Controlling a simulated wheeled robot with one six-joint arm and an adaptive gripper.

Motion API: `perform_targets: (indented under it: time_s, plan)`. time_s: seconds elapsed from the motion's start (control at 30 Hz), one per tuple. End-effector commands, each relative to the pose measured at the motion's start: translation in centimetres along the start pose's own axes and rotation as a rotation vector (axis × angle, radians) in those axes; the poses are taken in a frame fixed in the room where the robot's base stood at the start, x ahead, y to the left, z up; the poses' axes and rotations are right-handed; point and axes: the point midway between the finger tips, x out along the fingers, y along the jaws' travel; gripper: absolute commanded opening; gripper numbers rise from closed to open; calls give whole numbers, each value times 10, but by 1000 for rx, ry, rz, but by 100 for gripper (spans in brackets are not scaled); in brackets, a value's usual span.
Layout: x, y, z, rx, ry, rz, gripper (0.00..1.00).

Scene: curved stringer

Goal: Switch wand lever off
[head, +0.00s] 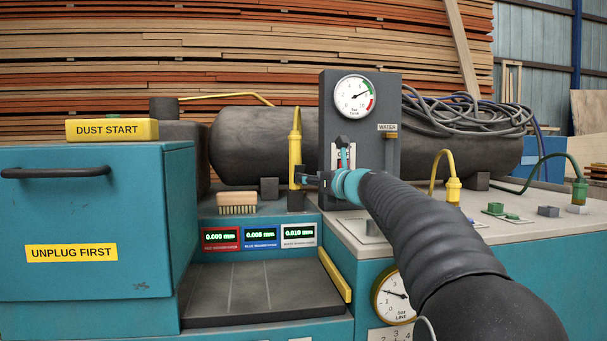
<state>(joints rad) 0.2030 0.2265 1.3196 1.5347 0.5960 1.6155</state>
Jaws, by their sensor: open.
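My arm reaches in from the lower right, and my gripper (308,181) is at its far end, just right of the yellow wand (296,148). The gripper is small and dark here; its fingers are open and point left. I cannot tell whether they touch the wand. The wand stands upright in a dark holder (295,200). A dark-knobbed lever (343,142) sits on a pale plate on the grey gauge panel (386,95), just above my teal wrist. My wrist hides the lower part of the plate. No separate lever on the wand can be made out.
A teal cabinet (80,220) with a handle stands at left. A brush (237,203) lies above several small displays (259,237). A dark tank (250,145) and coiled hoses (465,112) are behind. Yellow (453,190) and green (579,190) plugs stand on the right counter.

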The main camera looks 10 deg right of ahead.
Motion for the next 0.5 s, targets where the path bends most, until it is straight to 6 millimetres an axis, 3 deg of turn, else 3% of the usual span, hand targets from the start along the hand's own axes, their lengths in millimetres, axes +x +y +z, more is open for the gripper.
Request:
perform_targets:
  time_s: [0.2, 0.5]
  plan:
    - [35, 0, 1, 0, 1, 1, 56]
    - [52, 0, 0, -1, 0, 1, 56]
